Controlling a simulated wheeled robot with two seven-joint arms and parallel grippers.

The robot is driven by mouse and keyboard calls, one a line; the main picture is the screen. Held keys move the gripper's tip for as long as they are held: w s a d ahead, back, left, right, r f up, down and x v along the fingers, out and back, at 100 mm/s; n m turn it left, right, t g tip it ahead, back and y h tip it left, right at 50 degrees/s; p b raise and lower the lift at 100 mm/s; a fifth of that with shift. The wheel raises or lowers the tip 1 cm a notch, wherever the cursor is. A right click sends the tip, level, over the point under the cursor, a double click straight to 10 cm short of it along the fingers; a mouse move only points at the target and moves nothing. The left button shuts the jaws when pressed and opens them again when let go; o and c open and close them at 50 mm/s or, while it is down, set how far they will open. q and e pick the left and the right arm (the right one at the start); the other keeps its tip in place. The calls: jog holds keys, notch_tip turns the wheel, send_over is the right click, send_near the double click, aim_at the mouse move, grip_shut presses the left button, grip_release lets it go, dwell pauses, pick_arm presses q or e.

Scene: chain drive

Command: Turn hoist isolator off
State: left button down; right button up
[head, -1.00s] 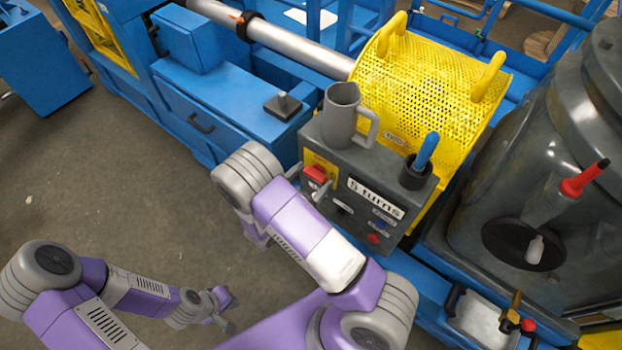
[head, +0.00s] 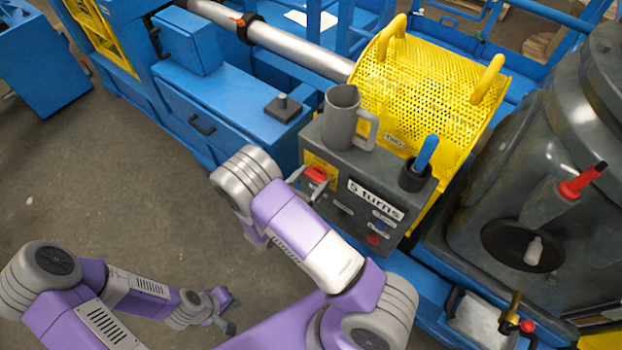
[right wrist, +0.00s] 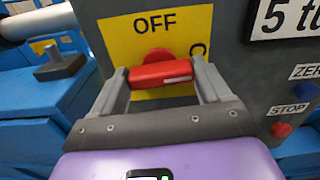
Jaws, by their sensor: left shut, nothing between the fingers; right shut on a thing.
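The hoist isolator is a red handle (right wrist: 158,74) on a yellow plate (right wrist: 120,45) of the grey control box (head: 345,155). In the right wrist view the handle lies about level, with a white mark near its right end. OFF is printed above it; to its right an O shows, and the rest of that word is hidden by a finger. My right gripper (right wrist: 162,82) is shut on the handle, a finger at each end. In the head view the red handle (head: 316,174) shows between its fingers. My left gripper (head: 229,318) is shut and empty, low over the floor.
A red stop button (right wrist: 281,130) sits lower right of the isolator. A yellow mesh guard (head: 430,85) is behind. The floor at left is clear.

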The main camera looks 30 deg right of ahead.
jog(key=n+p, duration=0.1)
jog(key=n, duration=0.1)
jog(key=n+p, duration=0.1)
jog(key=p, duration=0.1)
jog(key=shift+r+n, duration=0.2)
jog(key=shift+n, duration=0.2)
jog(key=n+p, duration=0.2)
jog(key=n, duration=0.2)
jog(key=shift+w+n+p, duration=0.1)
jog(key=shift+n+p, duration=0.2)
jog(key=shift+p, duration=0.1)
jog(key=n+p, duration=0.1)
jog(key=n, duration=0.3)
jog(key=shift+f+n+p, duration=0.1)
jog(key=shift+n+p, duration=0.2)
jog(key=shift+p, duration=0.1)
jog(key=shift+n+p, duration=0.55)
jog(key=shift+n, duration=1.55)
jog(key=shift+d, duration=0.1)
jog(key=o, duration=0.9)
jog(key=shift+f, duration=0.1)
jog(key=shift+o, duration=0.6)
jog(key=v, duration=0.7)
jog(key=shift+a+p, duration=0.3)
jog(key=shift+f, duration=0.1)
